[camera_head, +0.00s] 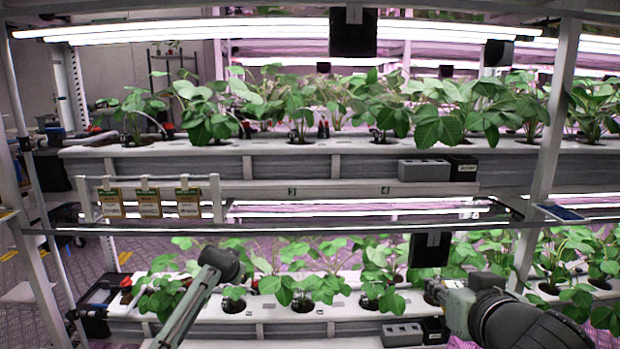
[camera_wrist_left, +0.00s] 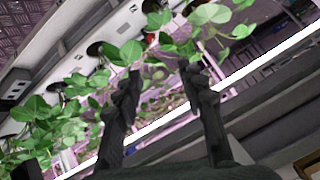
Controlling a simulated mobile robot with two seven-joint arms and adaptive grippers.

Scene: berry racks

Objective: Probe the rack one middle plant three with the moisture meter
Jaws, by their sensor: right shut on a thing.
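Strawberry-like plants grow in a white trough (camera_head: 345,149) on the upper visible tier. A small tag 3 (camera_head: 291,190) is on the rail under it, and the plant (camera_head: 300,108) above that tag stands in a dark pot hole. My right gripper (camera_head: 437,291) is low at the right, in front of the lower tier's plants, seen partly behind its own arm. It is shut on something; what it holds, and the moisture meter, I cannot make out. My left gripper (camera_wrist_left: 165,88) shows in the left wrist view, fingers apart and empty, with leaves beyond them.
A lower trough (camera_head: 265,312) holds more plants. Small seed-packet-like boxes (camera_head: 149,203) hang on a white rack at the left. Grey blocks (camera_head: 423,171) sit at the upper trough's front. A black box (camera_head: 430,249) hangs above the lower tier. White posts (camera_head: 550,110) stand at both sides.

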